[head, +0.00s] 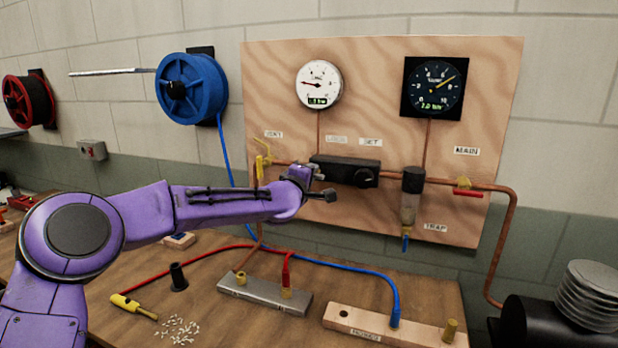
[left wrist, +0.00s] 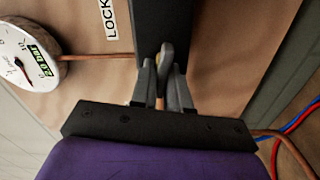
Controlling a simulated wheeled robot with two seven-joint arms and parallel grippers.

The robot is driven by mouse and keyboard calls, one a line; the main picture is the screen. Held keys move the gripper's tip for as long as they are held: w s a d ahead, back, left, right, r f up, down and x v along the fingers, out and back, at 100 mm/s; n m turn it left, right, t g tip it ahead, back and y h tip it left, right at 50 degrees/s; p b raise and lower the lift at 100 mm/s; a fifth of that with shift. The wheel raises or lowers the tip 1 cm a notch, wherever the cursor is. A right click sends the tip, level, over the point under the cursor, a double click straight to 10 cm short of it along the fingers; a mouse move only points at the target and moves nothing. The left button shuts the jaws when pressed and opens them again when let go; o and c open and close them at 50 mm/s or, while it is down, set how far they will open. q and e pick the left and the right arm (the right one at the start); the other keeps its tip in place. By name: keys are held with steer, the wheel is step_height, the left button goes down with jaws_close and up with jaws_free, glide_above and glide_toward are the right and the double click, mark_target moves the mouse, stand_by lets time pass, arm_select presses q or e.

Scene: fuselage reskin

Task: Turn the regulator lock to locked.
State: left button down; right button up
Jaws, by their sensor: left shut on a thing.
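The regulator is a black box (head: 335,168) on the wooden panel, with a round knob (head: 366,177) at its right end. My left gripper (head: 318,184) is at its left end, partly hiding that end. In the left wrist view, my left gripper (left wrist: 164,88) is shut on a small grey tab, the regulator lock (left wrist: 166,54), which stands out from the black box (left wrist: 165,18). The fingers hide part of the tab, and its exact setting is hard to tell. A "LOCK" label (left wrist: 106,18) is beside the box. My right gripper is not in view.
A white gauge (head: 319,84) and a black gauge (head: 433,86) are above. A yellow vent lever (head: 261,165) is left of the box. A water trap (head: 411,195) and red-handled valve (head: 467,190) are to its right. Hoses and manifolds (head: 265,292) lie on the bench below.

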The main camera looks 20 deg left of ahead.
arm_select(q)
steer(key=shift+f+n+b, duration=0.2)
steer(key=shift+n+b, duration=0.25)
steer(key=shift+n, duration=0.75)
steer(key=c, duration=1.2)
jaws_free()
steer(key=shift+s, duration=0.3)
steer(key=s+b, duration=0.3)
steer(key=s, duration=0.7)
steer(key=shift+a, duration=0.2)
